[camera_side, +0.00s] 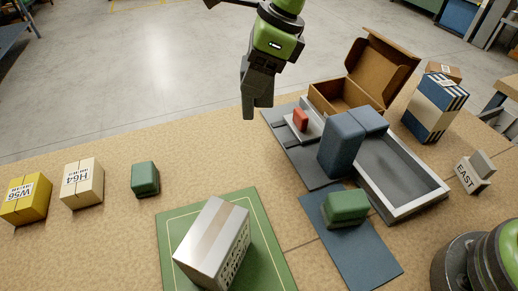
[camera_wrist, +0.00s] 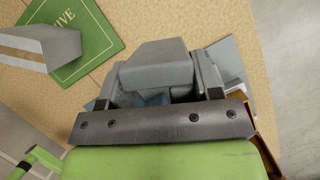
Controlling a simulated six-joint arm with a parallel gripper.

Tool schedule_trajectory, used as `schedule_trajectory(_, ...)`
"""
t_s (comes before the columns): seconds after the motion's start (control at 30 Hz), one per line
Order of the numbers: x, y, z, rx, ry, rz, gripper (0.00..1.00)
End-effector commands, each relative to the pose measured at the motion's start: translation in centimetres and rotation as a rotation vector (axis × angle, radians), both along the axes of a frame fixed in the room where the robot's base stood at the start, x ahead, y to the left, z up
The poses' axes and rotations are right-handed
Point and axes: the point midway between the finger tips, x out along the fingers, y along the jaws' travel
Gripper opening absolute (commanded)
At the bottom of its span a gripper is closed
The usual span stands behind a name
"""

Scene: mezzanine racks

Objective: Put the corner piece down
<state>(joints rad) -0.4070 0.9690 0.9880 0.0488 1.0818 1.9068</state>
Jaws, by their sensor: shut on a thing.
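My gripper (camera_side: 258,112) hangs in the air near the table's far edge, left of the grey tray, pointing down. In the wrist view its jaws (camera_wrist: 160,78) are shut on a grey block-like piece, which I take as the corner piece (camera_wrist: 155,62). It has a broad flat face with sloped edges. In the side view the piece is hard to tell from the dark fingers. Its lower side is hidden, and I see nothing touching it from below.
A green mat (camera_side: 173,227) bears a taped carton (camera_side: 212,238). A grey tray (camera_side: 416,204) has blue blocks (camera_side: 342,143) at its left. An open cardboard box (camera_side: 345,92) stands behind. A green block (camera_side: 345,207) sits on a blue mat (camera_side: 356,250).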

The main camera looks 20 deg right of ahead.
Motion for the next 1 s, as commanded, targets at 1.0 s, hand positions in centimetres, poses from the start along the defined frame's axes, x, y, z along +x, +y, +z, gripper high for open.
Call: schedule_trajectory(1.0,0.0,0.0,-11.2,0.0,-0.001,0.0,0.37)
